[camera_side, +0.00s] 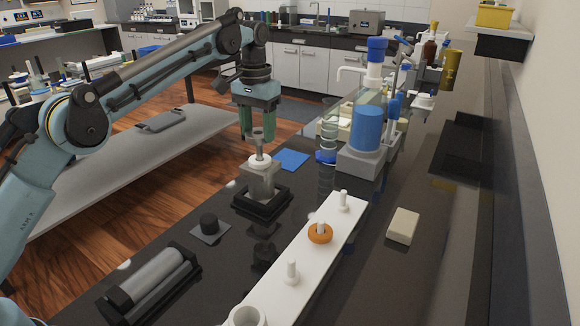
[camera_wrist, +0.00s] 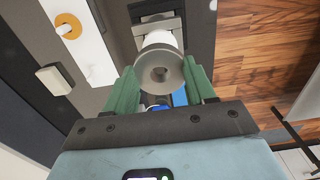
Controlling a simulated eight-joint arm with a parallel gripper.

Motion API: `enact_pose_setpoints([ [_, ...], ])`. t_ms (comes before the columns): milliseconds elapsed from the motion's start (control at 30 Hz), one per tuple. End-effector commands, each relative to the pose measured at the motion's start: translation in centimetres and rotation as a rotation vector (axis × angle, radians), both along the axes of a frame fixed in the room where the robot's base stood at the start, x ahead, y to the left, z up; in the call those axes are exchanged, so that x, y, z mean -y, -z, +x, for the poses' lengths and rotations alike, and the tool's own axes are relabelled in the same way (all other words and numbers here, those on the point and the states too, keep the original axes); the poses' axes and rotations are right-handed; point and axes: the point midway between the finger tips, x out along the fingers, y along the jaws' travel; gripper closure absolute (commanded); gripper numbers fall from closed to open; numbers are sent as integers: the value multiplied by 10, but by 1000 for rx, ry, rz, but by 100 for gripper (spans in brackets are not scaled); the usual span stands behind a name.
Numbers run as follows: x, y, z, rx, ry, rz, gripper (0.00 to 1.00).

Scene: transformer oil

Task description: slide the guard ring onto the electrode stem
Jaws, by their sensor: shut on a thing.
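My gripper (camera_side: 258,138) points down with its green fingers on either side of a grey metal piece (camera_side: 257,133), shut on it. In the wrist view this piece (camera_wrist: 160,72) has a round face with a dark central hole between the fingers. Just below it are a white part (camera_side: 259,165) and a metal block (camera_side: 263,182) on a black base. Whether the grey and white parts touch is unclear. An orange ring (camera_side: 320,234) sits around a white peg on the white rail (camera_side: 334,257). I cannot tell for certain which part is the guard ring.
A blue vessel (camera_side: 366,127) is behind, right. A cream block (camera_side: 403,226) lies right of the rail. A blue pad (camera_side: 292,159) lies flat.

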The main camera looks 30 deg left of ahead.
Motion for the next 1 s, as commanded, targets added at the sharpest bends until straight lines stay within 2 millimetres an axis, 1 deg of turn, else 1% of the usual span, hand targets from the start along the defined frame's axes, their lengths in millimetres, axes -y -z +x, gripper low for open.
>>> enact_pose_setpoints([
  [333, 0, 1, 0, 0, 0, 0, 81],
  [1000, 0, 16, 0, 0, 0, 0, 81],
])
